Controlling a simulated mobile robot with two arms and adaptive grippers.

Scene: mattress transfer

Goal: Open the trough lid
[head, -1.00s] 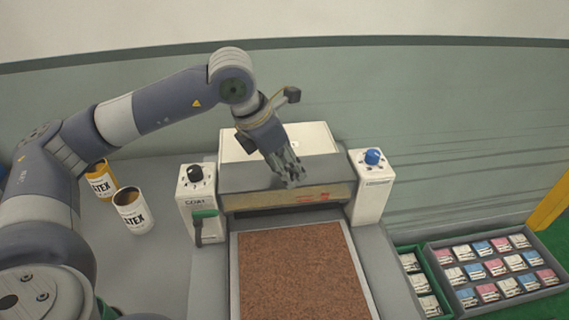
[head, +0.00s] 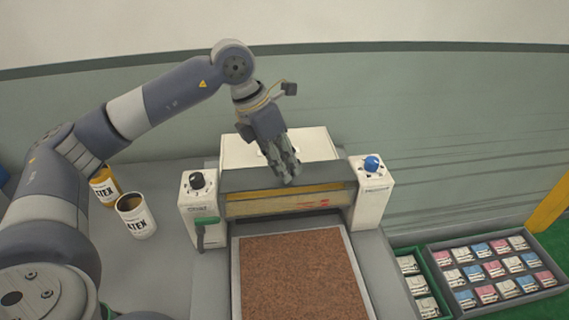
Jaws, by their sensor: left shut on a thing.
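The trough lid (head: 242,181) is a long grey panel across the top of the machine, between two white end posts. It is raised at its front edge, and a yellowish trough front (head: 258,207) with red marks shows below it. My left gripper (head: 288,177) comes down from above and is shut on the lid near the middle of its width. The fingers hide part of the lid and the exact contact. My right gripper is not in view.
The left post carries a black knob (head: 197,180) and a green-handled lever (head: 204,221); the right post has a blue knob (head: 371,163). A brown mat (head: 295,275) lies in front. Two cans (head: 135,217) stand left. A tray of small packs (head: 470,295) is right.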

